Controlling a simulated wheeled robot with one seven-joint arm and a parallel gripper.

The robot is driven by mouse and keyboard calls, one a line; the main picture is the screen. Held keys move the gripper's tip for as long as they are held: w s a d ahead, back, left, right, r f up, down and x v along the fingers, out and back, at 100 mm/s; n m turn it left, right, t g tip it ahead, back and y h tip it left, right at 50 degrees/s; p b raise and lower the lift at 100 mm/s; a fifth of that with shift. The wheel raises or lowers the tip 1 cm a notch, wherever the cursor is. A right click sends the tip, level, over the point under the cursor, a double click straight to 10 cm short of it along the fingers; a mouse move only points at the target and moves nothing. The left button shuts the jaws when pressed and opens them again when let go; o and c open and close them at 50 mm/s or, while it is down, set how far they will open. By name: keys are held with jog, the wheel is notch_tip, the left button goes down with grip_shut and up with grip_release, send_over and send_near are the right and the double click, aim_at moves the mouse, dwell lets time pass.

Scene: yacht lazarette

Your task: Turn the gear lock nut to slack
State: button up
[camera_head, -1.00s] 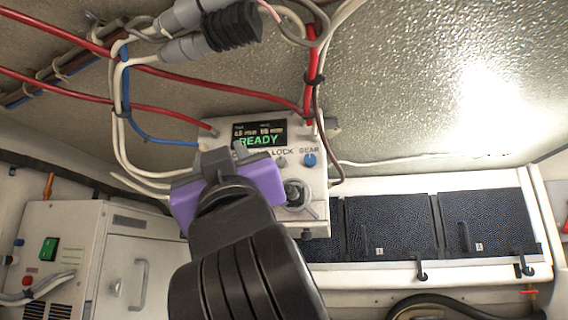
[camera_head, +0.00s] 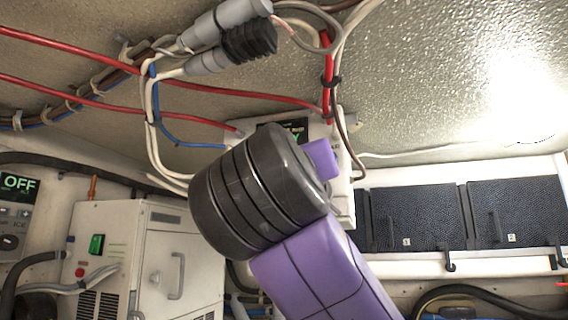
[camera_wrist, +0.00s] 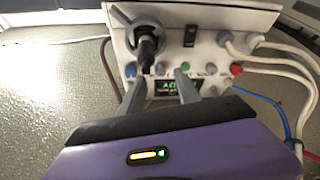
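The control box (camera_wrist: 215,18) fills the top of the wrist view, upside down. A black lever (camera_wrist: 147,44) stands out of it inside a grey winged ring (camera_wrist: 173,42), which looks like the gear lock nut; no label on it is readable. My gripper (camera_wrist: 160,75) is open and empty. Its two grey fingers reach toward the row of small knobs by the lit display (camera_wrist: 174,87), just short of the lever; contact cannot be told. In the head view my arm hides most of the box (camera_head: 346,207), including the lever and ring.
A blue knob (camera_wrist: 130,70) and a green one (camera_wrist: 184,68) sit near the fingers. Red cables (camera_head: 285,98) and grey connectors (camera_head: 215,28) hang above. A white cabinet (camera_head: 130,250) stands at left, dark panels (camera_head: 415,215) at right.

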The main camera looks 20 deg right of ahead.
jog(key=shift+p+x, duration=0.45)
jog(key=shift+x, duration=1.45)
grip_shut()
